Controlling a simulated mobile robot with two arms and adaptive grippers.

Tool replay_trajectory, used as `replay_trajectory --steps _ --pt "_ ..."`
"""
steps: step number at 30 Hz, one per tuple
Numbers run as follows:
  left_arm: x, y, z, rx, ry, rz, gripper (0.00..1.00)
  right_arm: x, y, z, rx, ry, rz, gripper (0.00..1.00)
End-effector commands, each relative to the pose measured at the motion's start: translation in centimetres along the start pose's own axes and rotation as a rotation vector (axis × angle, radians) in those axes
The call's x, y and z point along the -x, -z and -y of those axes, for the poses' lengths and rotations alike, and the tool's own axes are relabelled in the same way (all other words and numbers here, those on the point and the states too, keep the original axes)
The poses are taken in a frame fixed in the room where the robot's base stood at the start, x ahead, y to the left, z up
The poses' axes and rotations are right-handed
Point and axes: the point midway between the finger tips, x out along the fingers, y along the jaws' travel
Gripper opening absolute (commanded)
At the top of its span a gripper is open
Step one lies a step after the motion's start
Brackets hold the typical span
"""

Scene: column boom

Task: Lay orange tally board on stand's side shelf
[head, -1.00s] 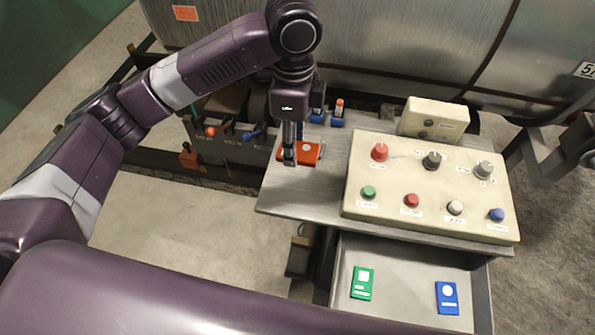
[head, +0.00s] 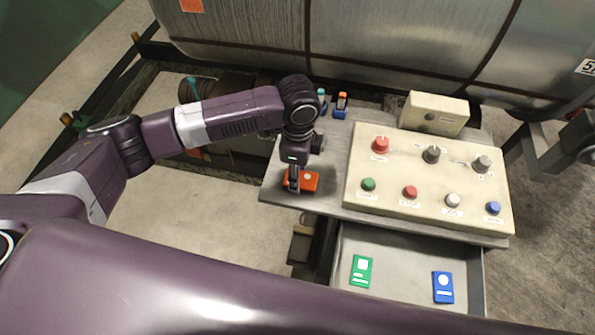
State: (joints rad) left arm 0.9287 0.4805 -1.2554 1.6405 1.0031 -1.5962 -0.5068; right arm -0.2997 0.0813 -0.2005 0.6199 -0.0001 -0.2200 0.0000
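The orange tally board (head: 311,181) is at the left part of the stand's grey metal top (head: 285,208), left of the control box. My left gripper (head: 292,188) points down with its fingers at the board's left end and appears shut on it. The fingers partly cover that end. I cannot tell whether the board touches the metal or is held just above it. My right gripper is not in view.
The cream control box (head: 430,185) with coloured knobs and buttons fills the right of the stand. A lower tray (head: 400,258) holds a green board (head: 361,271) and a blue board (head: 443,287). A large drum (head: 400,45) lies beyond.

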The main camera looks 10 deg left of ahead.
Motion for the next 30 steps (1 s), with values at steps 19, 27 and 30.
replay_trajectory --steps 19,27,30 --pt "-0.2 0.0 0.0 0.0 0.0 0.0 0.56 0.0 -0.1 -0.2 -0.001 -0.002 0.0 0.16" --pt "1.8 0.1 0.1 0.0 0.003 -0.002 0.56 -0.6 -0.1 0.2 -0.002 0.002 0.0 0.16" --pt "3.8 0.1 0.2 -0.001 0.005 -0.003 0.56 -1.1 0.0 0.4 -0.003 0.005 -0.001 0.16"
